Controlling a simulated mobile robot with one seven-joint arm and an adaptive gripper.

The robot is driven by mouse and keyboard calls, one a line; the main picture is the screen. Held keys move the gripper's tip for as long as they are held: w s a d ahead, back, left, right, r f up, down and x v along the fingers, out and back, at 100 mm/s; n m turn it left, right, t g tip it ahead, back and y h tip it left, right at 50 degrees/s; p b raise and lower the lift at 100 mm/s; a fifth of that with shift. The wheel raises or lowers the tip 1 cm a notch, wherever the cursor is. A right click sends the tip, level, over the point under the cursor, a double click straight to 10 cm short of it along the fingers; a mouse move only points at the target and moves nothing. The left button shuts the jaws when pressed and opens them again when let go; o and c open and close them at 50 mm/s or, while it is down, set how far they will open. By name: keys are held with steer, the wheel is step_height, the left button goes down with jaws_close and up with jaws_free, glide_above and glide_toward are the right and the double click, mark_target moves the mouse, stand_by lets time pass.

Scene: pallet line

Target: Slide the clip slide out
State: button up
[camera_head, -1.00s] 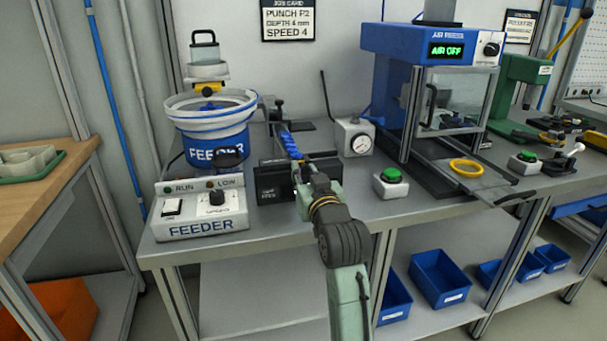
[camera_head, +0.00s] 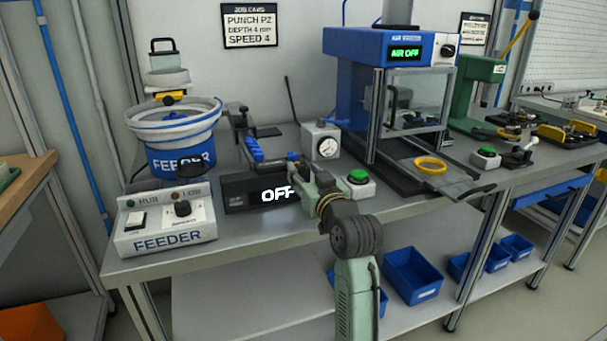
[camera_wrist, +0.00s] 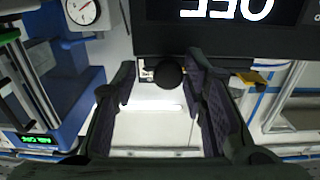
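A black round knob (camera_wrist: 168,74) on a small pale fitting shows in the wrist view, just below the black display box; it looks like the handle of the clip slide, though I cannot see the slide's body clearly. My gripper (camera_wrist: 164,82) has its two dark fingers spread, one on each side of the knob. Gaps show between fingers and knob, so it holds nothing. In the head view my gripper (camera_head: 298,168) reaches over the right end of the display box, and my arm hides the knob there.
The black display box (camera_head: 238,195) reads OFF. A blue feeder track (camera_head: 254,150) lies behind it. A green push button (camera_head: 358,177) and a gauge box (camera_head: 320,140) stand at the right. The feeder control box (camera_head: 170,225) is left.

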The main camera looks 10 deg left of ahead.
steer(key=shift+s, duration=0.15)
steer(key=v, duration=1.1)
steer(key=shift+s+d, duration=0.2)
steer(key=shift+s, duration=0.1)
